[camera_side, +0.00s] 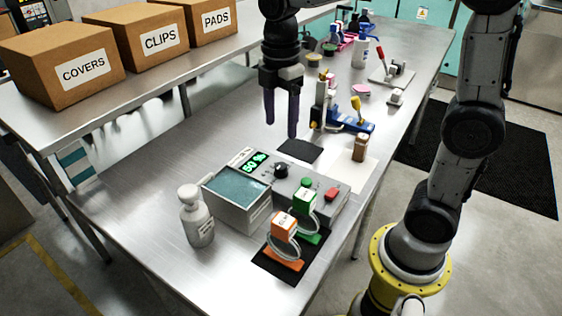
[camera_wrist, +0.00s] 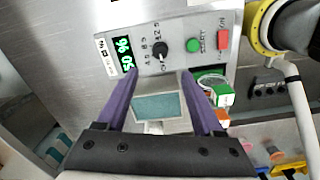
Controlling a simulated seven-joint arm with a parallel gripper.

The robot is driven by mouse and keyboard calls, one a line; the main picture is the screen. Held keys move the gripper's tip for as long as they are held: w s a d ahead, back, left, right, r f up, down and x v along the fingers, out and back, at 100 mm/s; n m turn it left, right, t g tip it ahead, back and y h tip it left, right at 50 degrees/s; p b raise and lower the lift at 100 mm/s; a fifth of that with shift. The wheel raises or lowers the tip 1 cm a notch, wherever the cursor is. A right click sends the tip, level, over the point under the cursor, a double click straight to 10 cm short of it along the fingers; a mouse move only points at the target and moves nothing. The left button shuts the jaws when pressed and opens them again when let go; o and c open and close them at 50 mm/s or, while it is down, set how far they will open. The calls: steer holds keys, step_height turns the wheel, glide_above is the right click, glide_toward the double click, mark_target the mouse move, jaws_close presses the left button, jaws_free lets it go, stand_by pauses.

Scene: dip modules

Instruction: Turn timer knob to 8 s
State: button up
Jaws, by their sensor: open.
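The black timer knob (camera_side: 281,170) sits on the sloped top of a grey control box (camera_side: 318,191), beside a green-lit display (camera_side: 254,162) that reads "50 %". In the wrist view the knob (camera_wrist: 160,47) has small dial numbers around it, and its exact pointer setting is too small to read. My gripper (camera_side: 281,128) points down with purple fingers, open and empty, above the table behind the box and clear of the knob. In the wrist view the open fingers (camera_wrist: 160,73) frame the teal bath, with the knob just beyond the tips.
A green button (camera_wrist: 194,46) and red switch (camera_wrist: 223,39) are on the box beside the knob. A teal-filled bath (camera_side: 237,187) adjoins it. A white bottle (camera_side: 196,216), an orange module (camera_side: 285,226) and a green module (camera_side: 305,201) stand close by. The table's left side is clear.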

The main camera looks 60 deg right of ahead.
mark_target(281, 165)
step_height(281, 165, down, 12)
steer(key=shift+r, duration=0.2)
jaws_close()
stand_by(0.5)
